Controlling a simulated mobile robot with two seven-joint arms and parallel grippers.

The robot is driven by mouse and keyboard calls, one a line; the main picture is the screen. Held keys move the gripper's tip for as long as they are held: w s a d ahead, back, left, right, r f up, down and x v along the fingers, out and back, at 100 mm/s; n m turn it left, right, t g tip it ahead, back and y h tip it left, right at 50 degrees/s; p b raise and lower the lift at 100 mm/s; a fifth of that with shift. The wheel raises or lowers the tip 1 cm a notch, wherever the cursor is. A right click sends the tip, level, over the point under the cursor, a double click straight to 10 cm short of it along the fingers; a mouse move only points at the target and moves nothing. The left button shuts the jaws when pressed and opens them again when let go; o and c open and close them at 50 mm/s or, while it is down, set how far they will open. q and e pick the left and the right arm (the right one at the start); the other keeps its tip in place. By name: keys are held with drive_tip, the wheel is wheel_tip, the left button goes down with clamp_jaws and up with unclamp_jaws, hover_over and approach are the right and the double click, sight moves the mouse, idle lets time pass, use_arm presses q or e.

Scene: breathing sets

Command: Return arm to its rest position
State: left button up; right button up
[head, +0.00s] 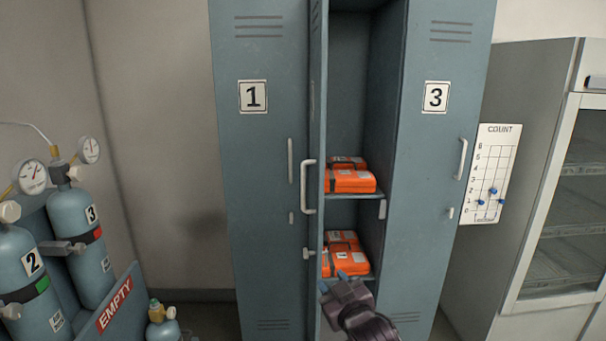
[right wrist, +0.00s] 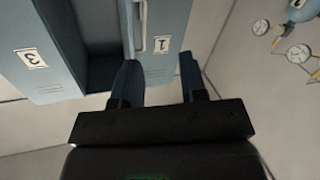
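My right gripper (head: 336,285) is low in the middle of the head view, in front of the open middle locker. In the right wrist view its two fingers (right wrist: 160,85) stand apart with nothing between them. Locker 1 (head: 258,170) is shut on the left and locker 3 (head: 425,190) is shut on the right. The middle locker's door (head: 318,120) stands open, seen nearly edge-on. Orange cases (head: 350,181) lie on an upper shelf, and more orange cases (head: 348,262) lie on a lower shelf, just behind my gripper. My left gripper is not in view.
Blue gas cylinders (head: 90,245) with gauges stand at the left, by a panel marked EMPTY (head: 116,303). A small cylinder (head: 162,325) is near the floor. A count board (head: 489,172) and a glass-fronted cabinet (head: 550,190) are at the right. The open door's handle (head: 305,187) sticks out.

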drive_tip(key=s+d+f+m+g+h, duration=0.1)
drive_tip(key=s+d+f+m+h, duration=0.1)
drive_tip(key=s+d+f, duration=0.5)
drive_tip(key=s+d+f+m+g+h, duration=0.2)
drive_tip(key=s+d+f, duration=0.5)
drive_tip(key=s, duration=0.7)
drive_tip(key=s+d+f+m+g+h, duration=0.2)
drive_tip(key=s+d+f, duration=0.5)
drive_tip(key=s+f, duration=0.2)
drive_tip(key=shift+s+f, duration=0.15)
drive_tip(key=shift+s, duration=0.65)
